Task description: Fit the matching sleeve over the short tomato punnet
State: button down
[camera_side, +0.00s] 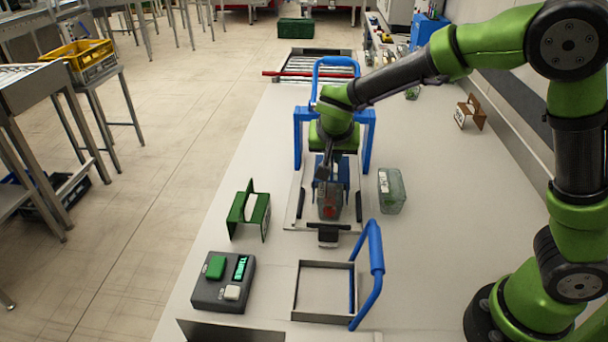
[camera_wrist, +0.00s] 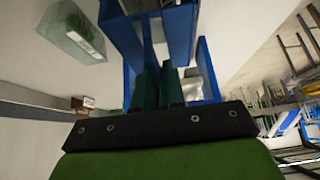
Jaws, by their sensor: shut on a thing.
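The clear tomato punnet (camera_side: 330,208), with red showing inside, stands on a pale plate at the middle of the bench. My gripper (camera_side: 326,170) points down just above it, inside a blue arch-like frame. In the wrist view, my gripper (camera_wrist: 155,85) is shut, with blue panels (camera_wrist: 206,70) around its dark fingers. These appear to be a blue sleeve, but frame and sleeve are hard to separate. Whether it touches the punnet is hidden. A green sleeve (camera_side: 250,212) stands left of the plate. A brown sleeve (camera_side: 469,112) stands at the back right.
Another clear punnet (camera_side: 392,192) with green contents stands close on the right. The blue frame (camera_side: 299,140) rises around my gripper. A grey button box (camera_side: 222,284) and a metal frame (camera_side: 322,265) with a blue handle (camera_side: 374,262) lie in front.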

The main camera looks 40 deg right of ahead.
jog(key=shift+f, duration=0.4)
jog(key=shift+f, duration=0.75)
jog(key=shift+f, duration=0.35)
jog(key=shift+f, duration=0.75)
jog(key=shift+s+f, duration=0.1)
jog(key=shift+f, duration=0.15)
jog(key=c, duration=0.9)
grip_release()
jog(key=shift+s, duration=0.1)
jog(key=shift+w+r, duration=0.2)
jog(key=shift+r, duration=3.5)
